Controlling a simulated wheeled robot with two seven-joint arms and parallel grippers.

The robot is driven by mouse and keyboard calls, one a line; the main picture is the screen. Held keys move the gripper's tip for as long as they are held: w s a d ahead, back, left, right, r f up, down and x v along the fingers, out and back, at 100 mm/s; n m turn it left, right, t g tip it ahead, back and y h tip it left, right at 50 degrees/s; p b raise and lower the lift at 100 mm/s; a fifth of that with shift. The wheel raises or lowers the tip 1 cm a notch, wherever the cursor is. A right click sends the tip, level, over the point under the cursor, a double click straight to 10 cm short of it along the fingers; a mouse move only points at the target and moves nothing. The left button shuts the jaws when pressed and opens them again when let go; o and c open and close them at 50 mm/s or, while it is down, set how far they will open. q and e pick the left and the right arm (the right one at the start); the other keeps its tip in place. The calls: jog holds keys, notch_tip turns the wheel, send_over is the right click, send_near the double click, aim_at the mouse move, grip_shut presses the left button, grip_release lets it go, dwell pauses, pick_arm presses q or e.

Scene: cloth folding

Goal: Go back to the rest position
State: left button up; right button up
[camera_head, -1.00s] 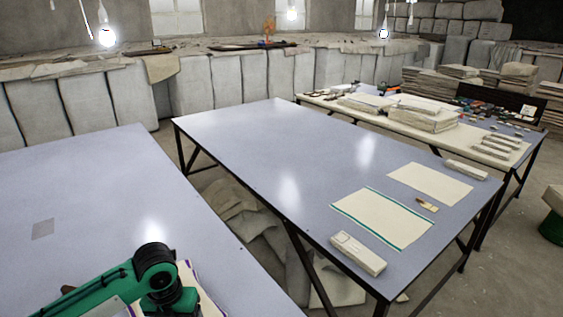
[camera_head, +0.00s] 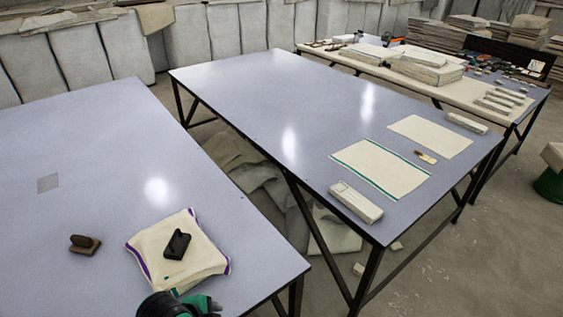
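A folded cream cloth (camera_head: 152,243) with purple edging lies near the front right corner of the near table (camera_head: 100,150). A black block-like object with a handle (camera_head: 177,244) rests on top of it. A brown object of similar shape (camera_head: 85,244) stands on the table to its left. A green and black part of my arm shows at the bottom edge, just in front of the cloth.
A second table (camera_head: 270,95) stands to the right across a gap. A farther table carries stacked cloth (camera_head: 427,67). Most of the near table is clear.

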pick_arm(q)
jog(key=s+a+f+n+y, duration=0.3)
jog(key=s+a+n, duration=0.7)
jog(key=n, duration=0.4)
notch_tip(320, 180, down, 31)
jog(key=s+d+g+p, duration=0.1)
jog(key=s+d, duration=0.1)
jog(key=s+a+f, duration=0.1)
jog(key=s+f, duration=0.7)
jog(key=s, duration=0.1)
jog(key=s+a+f+g, duration=0.1)
jog(key=s+a+f, duration=0.1)
jog(key=s+f, duration=0.7)
jog(key=shift+a+f+p, duration=0.15)
jog(key=shift+a+p, duration=0.15)
jog(key=shift+p, duration=0.1)
pick_arm(e)
jog(key=shift+s+d+r, duration=0.15)
jog(key=shift+s+r, duration=0.05)
jog(key=shift+s, duration=0.4)
jog(key=shift+s+d+r, duration=0.1)
jog(key=shift+s+r, duration=0.1)
jog(key=shift+s, duration=0.35)
